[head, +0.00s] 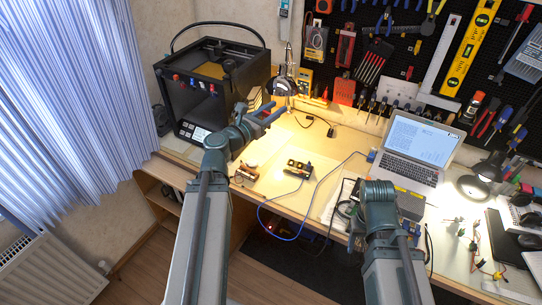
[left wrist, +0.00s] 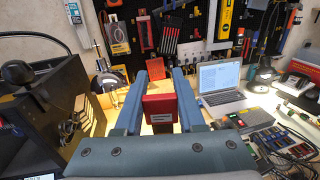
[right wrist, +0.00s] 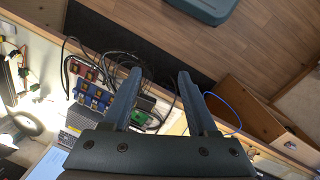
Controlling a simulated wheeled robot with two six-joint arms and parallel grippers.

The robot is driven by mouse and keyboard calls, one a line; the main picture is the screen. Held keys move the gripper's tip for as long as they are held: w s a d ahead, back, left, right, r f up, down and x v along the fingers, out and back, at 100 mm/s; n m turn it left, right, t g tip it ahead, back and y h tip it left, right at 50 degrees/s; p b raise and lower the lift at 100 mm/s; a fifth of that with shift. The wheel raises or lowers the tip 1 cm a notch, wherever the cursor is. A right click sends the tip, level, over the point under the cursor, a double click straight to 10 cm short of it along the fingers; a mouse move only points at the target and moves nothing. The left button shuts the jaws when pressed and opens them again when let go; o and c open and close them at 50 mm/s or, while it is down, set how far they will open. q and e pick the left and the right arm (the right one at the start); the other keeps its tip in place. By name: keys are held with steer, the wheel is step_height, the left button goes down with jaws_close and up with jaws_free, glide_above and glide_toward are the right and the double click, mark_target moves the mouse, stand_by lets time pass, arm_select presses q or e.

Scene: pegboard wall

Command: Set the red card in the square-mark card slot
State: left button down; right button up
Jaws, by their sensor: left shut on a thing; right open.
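The red card (left wrist: 160,112) is a small red block with a pale label. It sits between the blue fingers of my left gripper (left wrist: 168,82), which is shut on it. My right gripper (right wrist: 158,82) is open and empty, above cables and small parts at the bench's front edge. In the head view its fingers are hidden behind its wrist. I cannot tell which thing is the square-mark card slot.
The black printer (head: 208,82) stands at the left. A small dark device (head: 298,168) and a wooden piece (head: 245,171) lie on the bench. An open laptop (head: 416,147) and a lamp (head: 478,183) stand right. A tool-covered pegboard (head: 408,72) is behind. A blue cable crosses the bench.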

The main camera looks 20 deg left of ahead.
steer(key=shift+o, duration=1.2)
steer(key=shift+d+f, duration=0.15)
steer(key=shift+d, duration=0.05)
steer(key=shift+o, duration=1.1)
steer(key=shift+f+b, duration=0.35)
steer(key=shift+b, duration=0.15)
arm_select(q)
steer(key=w+a+f+b, duration=0.3)
steer(key=a+f+b, duration=0.1)
steer(key=f+b, duration=0.5)
steer(key=w+a+f+n+y+b, duration=0.1)
steer(key=w+a+f+b, duration=0.3)
steer(key=f+b, duration=0.6)
steer(key=w+a+f+y+b, duration=0.1)
steer(key=w+a+f+b, duration=0.2)
steer(key=f+b, duration=0.7)
steer(key=shift+w+a+f+n, duration=0.35)
steer(key=shift+a+f, duration=0.45)
steer(key=shift+a, duration=0.35)
arm_select(e)
step_height(320, 180, down, 30)
steer(key=shift+r, duration=0.25)
